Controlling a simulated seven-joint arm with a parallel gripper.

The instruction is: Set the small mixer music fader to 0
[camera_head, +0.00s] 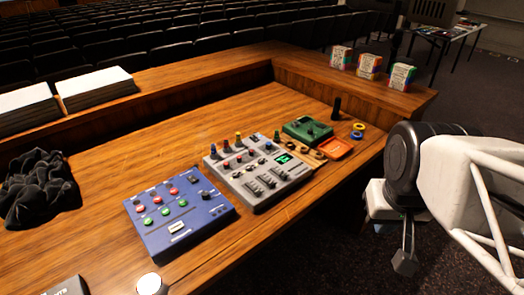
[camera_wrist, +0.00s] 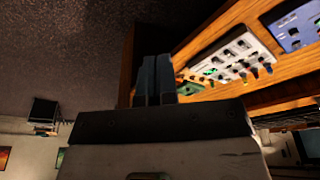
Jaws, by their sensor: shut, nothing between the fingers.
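A grey mixer (camera_head: 244,187) with coloured knobs, several faders and a small green display lies on the wooden desk in the head view. It also shows in the wrist view (camera_wrist: 226,52), tilted at the upper right. Its fader labels are too small to read, so I cannot tell which fader is music or where it stands. My gripper (camera_head: 405,266) hangs off the desk's right side, well apart from the mixer. In the wrist view its two dark fingers (camera_wrist: 155,72) are together and empty.
A blue button panel (camera_head: 185,222) lies left of the mixer. A green box (camera_head: 306,131) and an orange tray (camera_head: 336,149) lie behind it, near tape rolls (camera_head: 358,130). A raised wooden ledge (camera_head: 200,68) runs along the back. Black cloth (camera_head: 38,188) lies at left.

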